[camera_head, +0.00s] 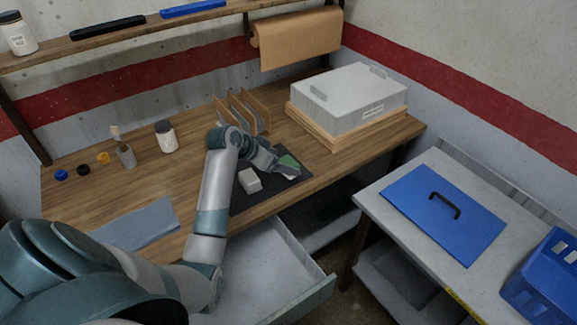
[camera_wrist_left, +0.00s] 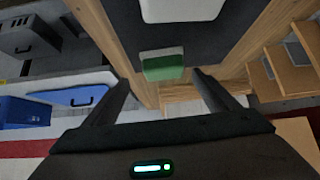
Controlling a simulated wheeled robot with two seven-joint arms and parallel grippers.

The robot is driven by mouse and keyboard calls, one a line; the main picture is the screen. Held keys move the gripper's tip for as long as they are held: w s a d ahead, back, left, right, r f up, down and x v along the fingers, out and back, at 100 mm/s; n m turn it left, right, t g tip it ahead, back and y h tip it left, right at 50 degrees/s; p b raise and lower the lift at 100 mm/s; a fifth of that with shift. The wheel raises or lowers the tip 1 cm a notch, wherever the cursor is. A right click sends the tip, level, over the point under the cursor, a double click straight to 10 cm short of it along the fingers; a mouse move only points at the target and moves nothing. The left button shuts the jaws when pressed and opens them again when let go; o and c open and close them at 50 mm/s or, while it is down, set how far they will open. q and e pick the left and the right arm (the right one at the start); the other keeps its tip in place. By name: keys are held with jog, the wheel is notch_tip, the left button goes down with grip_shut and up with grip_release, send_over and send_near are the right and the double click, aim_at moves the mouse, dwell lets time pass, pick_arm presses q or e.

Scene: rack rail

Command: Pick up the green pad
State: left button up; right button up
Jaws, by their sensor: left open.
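The green pad (camera_head: 289,161) lies on a dark mat (camera_head: 239,203) near the front edge of the wooden table, partly hidden by my left gripper in the head view. My left gripper (camera_head: 284,171) is at the pad. In the wrist view its two fingers (camera_wrist_left: 161,82) are spread wide, one on each side of the pad's line, with nothing between them visibly gripped. Whether they touch the pad is unclear. My right gripper is out of view.
A white block (camera_head: 250,181) lies on the mat left of the pad. Behind stand a wooden divider rack (camera_head: 243,112) and a grey box (camera_head: 350,98) on wooden boards. An open drawer (camera_head: 270,265) juts out below. A blue lidded panel (camera_head: 440,212) lies on the right-hand bench.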

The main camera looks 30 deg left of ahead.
aim_at(287, 163)
pick_arm(q)
jog(key=shift+w, duration=0.1)
jog(key=shift+w+f+p, duration=0.3)
jog(key=shift+w+p, duration=0.05)
jog(key=shift+p, duration=0.1)
jog(key=x, duration=0.1)
jog(key=p+x, duration=0.1)
jog(key=shift+w+a+f, duration=0.1)
jog(key=shift+w+f, duration=0.2)
jog(key=shift+f, duration=0.05)
jog(key=shift+w+f, duration=0.4)
jog(key=shift+f, duration=0.1)
jog(key=c, duration=1.1)
